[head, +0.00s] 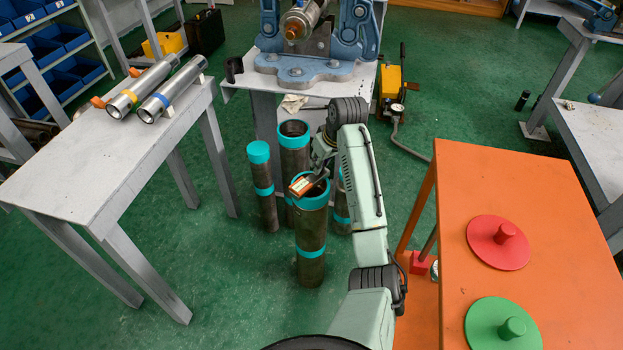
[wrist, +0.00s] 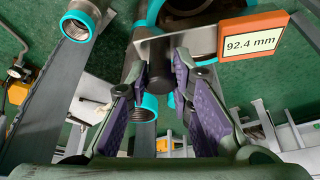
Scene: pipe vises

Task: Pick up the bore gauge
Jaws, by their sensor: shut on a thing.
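The bore gauge shows in the wrist view as an orange display block (wrist: 253,38) reading 92.4 mm, joined to a grey plate and a dark handle. In the head view the bore gauge (head: 302,186) appears over the mouth of the front upright pipe (head: 311,235). My gripper (head: 320,172) is at the gauge. In the wrist view my gripper's purple-padded fingers (wrist: 178,88) are shut on the gauge's handle. I cannot tell whether any part of the gauge is inside the pipe.
Several upright teal-banded pipes stand close together, including a thinner one (head: 262,185). A grey table (head: 95,160) with two shiny pipes is at left. A blue vise (head: 318,65) stands behind. An orange table (head: 535,230) with red and green knobbed discs is at right.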

